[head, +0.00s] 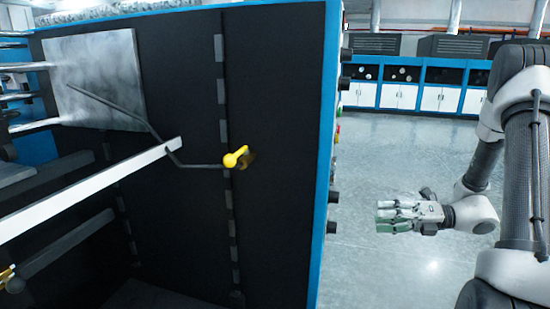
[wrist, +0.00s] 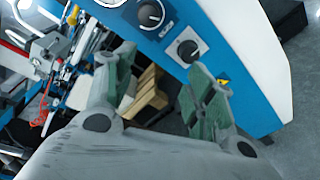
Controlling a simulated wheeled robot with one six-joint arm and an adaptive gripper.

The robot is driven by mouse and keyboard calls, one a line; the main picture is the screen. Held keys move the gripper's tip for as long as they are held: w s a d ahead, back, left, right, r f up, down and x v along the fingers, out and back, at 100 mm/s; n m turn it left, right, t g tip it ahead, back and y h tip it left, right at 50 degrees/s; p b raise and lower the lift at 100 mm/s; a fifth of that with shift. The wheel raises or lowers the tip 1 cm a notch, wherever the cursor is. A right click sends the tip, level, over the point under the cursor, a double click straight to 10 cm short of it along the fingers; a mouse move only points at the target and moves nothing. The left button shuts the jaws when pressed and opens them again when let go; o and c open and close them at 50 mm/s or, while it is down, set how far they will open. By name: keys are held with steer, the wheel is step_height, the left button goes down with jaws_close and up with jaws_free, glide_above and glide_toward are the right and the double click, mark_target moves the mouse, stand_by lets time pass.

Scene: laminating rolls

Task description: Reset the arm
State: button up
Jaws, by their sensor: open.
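My arm (head: 518,140) comes down the right side of the head view and bends back to the left. My gripper (head: 385,217) is at its end, in free space to the right of the machine (head: 280,120) and apart from it. In the wrist view my gripper (wrist: 165,80) shows two green-padded fingers spread apart with nothing between them. Beyond the fingers is the blue and white machine panel (wrist: 225,50) with black knobs.
The machine's dark side fills the left of the head view, with a blue edge, a yellow-ended lever (head: 237,157) and a pale bar (head: 90,188). Blue and white cabinets (head: 430,98) line the back. Shiny floor (head: 400,150) lies open between them and my gripper.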

steer(key=s+d+r+n+g+h, duration=0.1)
steer(key=s+d+n+g+h, duration=0.2)
steer(key=s+n, duration=0.6)
steer(key=s+d+n+g+h, duration=0.1)
steer(key=s+n+g+h, duration=0.45)
steer(key=n, duration=0.55)
steer(key=s+r+n+t+h, duration=0.3)
steer(key=r+n+t, duration=0.1)
steer(key=r+n, duration=0.3)
steer(key=s+r+n+t+h, duration=0.3)
steer(key=r+n+t+h, duration=0.1)
steer(key=r+n, duration=0.3)
steer(key=shift+s+a+r+t, duration=0.15)
steer(key=shift+r+t, duration=0.2)
steer(key=shift+r, duration=0.55)
steer(key=shift+h, duration=0.25)
